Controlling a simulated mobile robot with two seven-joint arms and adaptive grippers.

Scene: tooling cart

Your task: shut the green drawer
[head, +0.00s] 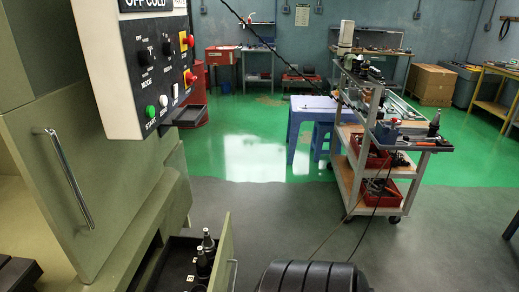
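The green drawer (224,255) stands pulled out at the lower left, at the foot of the large olive-green cabinet. Its front panel faces right and has a pale handle (234,276) on its outer face. Inside it are dark tool holders (204,255), some upright with small white labels near them. The drawer's lower part is cut off by the bottom edge of the picture. Neither of my grippers can be made out in the head view.
A control box (140,70) with buttons hangs above the drawer. The cabinet door has a long metal handle (66,180). A dark ribbed shape (312,277) is at the bottom centre. A wheeled cart (348,180) with red bins stands right of centre. Grey floor lies open between.

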